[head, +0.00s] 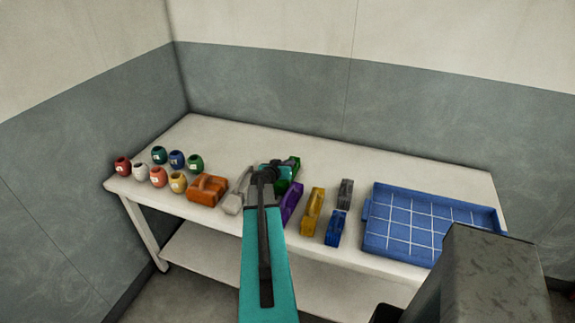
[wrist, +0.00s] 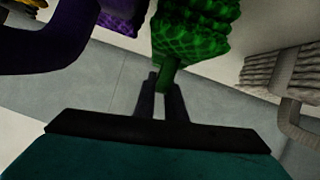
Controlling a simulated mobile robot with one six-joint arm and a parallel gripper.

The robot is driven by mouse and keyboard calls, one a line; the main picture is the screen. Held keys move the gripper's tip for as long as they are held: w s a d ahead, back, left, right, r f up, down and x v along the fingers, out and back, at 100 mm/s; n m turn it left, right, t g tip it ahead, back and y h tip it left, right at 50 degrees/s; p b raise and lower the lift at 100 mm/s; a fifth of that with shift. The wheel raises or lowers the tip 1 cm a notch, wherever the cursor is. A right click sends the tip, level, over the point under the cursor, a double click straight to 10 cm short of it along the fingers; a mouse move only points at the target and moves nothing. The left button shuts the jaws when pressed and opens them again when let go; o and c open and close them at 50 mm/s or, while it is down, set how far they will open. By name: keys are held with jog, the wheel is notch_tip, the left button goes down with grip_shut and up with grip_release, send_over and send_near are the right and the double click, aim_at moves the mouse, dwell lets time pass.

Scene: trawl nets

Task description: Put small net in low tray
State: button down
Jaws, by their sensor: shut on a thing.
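My gripper (wrist: 161,92) is shut on the narrow green handle end of a green net (wrist: 192,38). In the head view the green net (head: 283,186) is at the table's middle, partly hidden behind my teal arm. Whether it touches the table I cannot tell. The low tray (head: 374,242) is blue with a white grid, lies at the right end of the table, and looks empty. My gripper is well to the left of it.
A pale grey net (head: 233,201) and an orange net (head: 207,190) lie left of my gripper. Purple (head: 291,203), yellow (head: 313,212), blue (head: 337,228) and dark grey (head: 346,192) nets stand between it and the tray. Several small jars (head: 158,176) stand at the left end.

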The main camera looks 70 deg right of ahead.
jog(key=shift+f, duration=0.1)
jog(key=c, duration=1.8)
grip_release()
jog(key=shift+r, duration=0.2)
jog(key=shift+a, duration=0.3)
jog(key=shift+b+v, duration=0.9)
jog(key=shift+v, duration=1.05)
jog(key=shift+b+v, duration=1.25)
jog(key=shift+v, duration=2.55)
jog(key=shift+d, duration=0.1)
jog(key=shift+c, duration=0.3)
